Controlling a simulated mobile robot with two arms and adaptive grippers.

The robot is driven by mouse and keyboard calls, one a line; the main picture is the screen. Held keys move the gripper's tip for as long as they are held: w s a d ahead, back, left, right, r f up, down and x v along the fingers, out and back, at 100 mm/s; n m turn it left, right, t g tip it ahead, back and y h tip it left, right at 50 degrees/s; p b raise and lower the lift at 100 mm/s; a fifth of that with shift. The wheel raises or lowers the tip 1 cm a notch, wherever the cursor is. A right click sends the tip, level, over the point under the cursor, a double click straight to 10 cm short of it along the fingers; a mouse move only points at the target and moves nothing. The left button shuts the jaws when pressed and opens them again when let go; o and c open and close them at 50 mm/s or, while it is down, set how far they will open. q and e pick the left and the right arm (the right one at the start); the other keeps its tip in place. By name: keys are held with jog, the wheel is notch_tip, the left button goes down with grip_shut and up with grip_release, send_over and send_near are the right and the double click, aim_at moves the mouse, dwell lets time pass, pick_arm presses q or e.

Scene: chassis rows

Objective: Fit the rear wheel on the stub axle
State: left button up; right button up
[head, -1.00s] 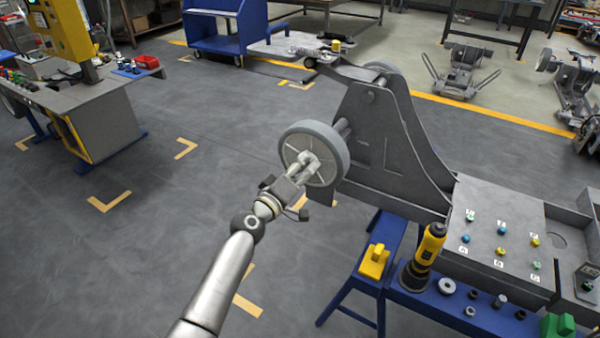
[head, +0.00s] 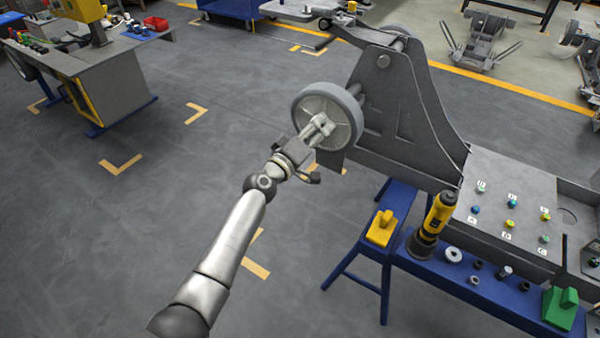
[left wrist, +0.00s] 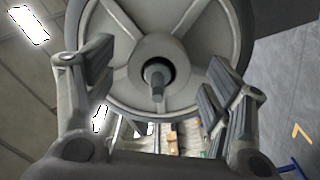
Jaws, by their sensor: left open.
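The grey rear wheel (head: 343,97) stands upright at the side of the dark grey chassis plate (head: 397,125). In the left wrist view the wheel (left wrist: 115,58) faces the camera, and the end of the stub axle (left wrist: 157,82) sticks out through its hub. My left gripper (head: 322,123) is in front of the hub. In the left wrist view its fingers (left wrist: 160,76) are spread wide on both sides of the hub, with nothing between them but the axle end beyond. Whether the wheel is fully seated is hidden. My right gripper is not in view.
A blue bench (head: 465,285) holds a yellow-black power tool (head: 432,226), a yellow block (head: 381,228), a green block (head: 562,308) and several small rings. A panel with coloured knobs (head: 512,203) adjoins the chassis. The floor left of my arm is clear.

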pick_arm(q)
jog(key=shift+s+a+r+p, duration=0.15)
jog(key=shift+s+a+p, duration=0.2)
jog(key=shift+p, duration=0.2)
jog(key=s+d+p+v, duration=0.1)
jog(key=p+v, duration=0.4)
jog(key=v, duration=1)
jog(key=s+d+r+m+g+h+p, duration=0.1)
jog(key=s+d+r+m+g+h, duration=0.1)
jog(key=s+d+m+g, duration=0.45)
jog(key=s+a+f+g+y+p, duration=0.1)
jog(key=s+a+f+g+y, duration=0.3)
jog(key=s, duration=0.5)
jog(key=shift+s+a+f+m+g+y, duration=0.25)
jog(key=shift+a+m+g+y, duration=0.1)
jog(key=shift+a+g+y, duration=0.75)
